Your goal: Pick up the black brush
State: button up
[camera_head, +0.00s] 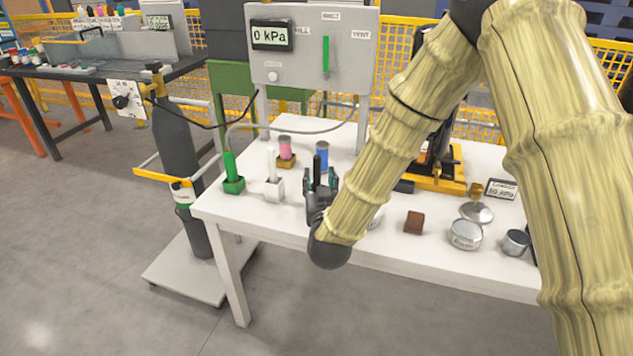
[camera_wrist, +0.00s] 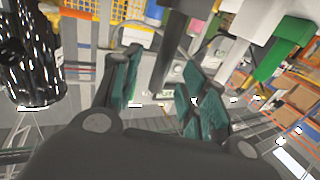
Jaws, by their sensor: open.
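The black brush (camera_head: 317,169) stands upright on the white table, its dark handle rising between my gripper's fingers in the head view. In the wrist view the dark handle (camera_wrist: 173,48) shows between the green-padded fingers, nearer the right one, below a dark block at the top edge. My gripper (camera_head: 320,181) is open around the handle, with gaps showing in the wrist view (camera_wrist: 156,70); contact cannot be told. The brush's lower part is hidden behind my gripper in the head view.
A white brush (camera_head: 272,163) in a white holder and a green one (camera_head: 229,165) stand left. Pink (camera_head: 285,148) and blue (camera_head: 322,152) cylinders stand behind. A brown block (camera_head: 414,222) and metal tins (camera_head: 466,234) lie right. A gauge panel (camera_head: 313,50) rises at the back.

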aim_at(317, 172)
jog(key=shift+w+a+f, duration=0.1)
jog(key=shift+w+a, duration=0.1)
jog(key=shift+w, duration=1.05)
jog(key=shift+w+a, duration=0.2)
jog(key=shift+w, duration=1.05)
jog(key=shift+c, duration=0.2)
grip_shut()
